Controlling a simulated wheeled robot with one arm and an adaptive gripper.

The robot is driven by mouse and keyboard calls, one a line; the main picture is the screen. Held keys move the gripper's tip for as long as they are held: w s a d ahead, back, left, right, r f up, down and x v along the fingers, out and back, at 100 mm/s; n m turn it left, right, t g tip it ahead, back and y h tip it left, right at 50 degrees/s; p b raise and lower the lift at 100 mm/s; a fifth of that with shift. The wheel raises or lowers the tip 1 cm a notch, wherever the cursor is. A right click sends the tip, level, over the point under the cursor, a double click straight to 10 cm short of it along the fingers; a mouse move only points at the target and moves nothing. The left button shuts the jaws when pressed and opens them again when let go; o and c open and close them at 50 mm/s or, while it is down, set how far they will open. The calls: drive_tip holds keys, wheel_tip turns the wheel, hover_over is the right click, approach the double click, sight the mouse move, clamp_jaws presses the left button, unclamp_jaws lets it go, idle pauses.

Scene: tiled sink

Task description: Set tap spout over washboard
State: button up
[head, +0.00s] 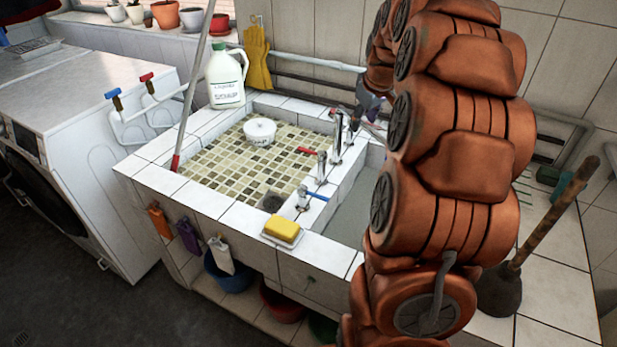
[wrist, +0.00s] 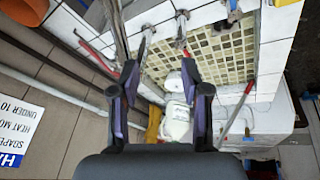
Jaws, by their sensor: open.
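Metal taps stand on the white tiled divider between the two basins in the head view; one tall tap (head: 337,138) is near the back, and another tap (head: 321,166) is nearer. Taps also show in the wrist view (wrist: 183,30). I cannot make out which way each spout points. I cannot identify a washboard; my arm hides much of the right basin (head: 352,208). My gripper (head: 371,104) is mostly hidden behind my arm, near the back tap. In the wrist view my gripper (wrist: 160,84) has its fingers apart with nothing held between them.
The left mosaic basin (head: 215,150) holds a white tub (head: 262,131). A white jug (head: 226,78) stands on the back left corner; yellow gloves (head: 257,58) hang behind. A yellow sponge (head: 282,230) lies on the front rim. Wall pipes (head: 310,62) run behind. A plunger (head: 505,285) stands right.

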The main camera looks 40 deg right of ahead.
drive_tip(key=s+a+f+g+y, duration=0.1)
drive_tip(key=s+a, duration=0.2)
drive_tip(key=a, duration=0.7)
drive_tip(key=s+a+f+g+b, duration=0.1)
drive_tip(key=s+a+f, duration=0.1)
drive_tip(key=a, duration=0.9)
drive_tip(key=shift+s+a+f+y, duration=0.2)
drive_tip(key=shift+s+f+y, duration=0.15)
drive_tip(key=shift+s, duration=0.55)
drive_tip(key=shift+a, duration=0.1)
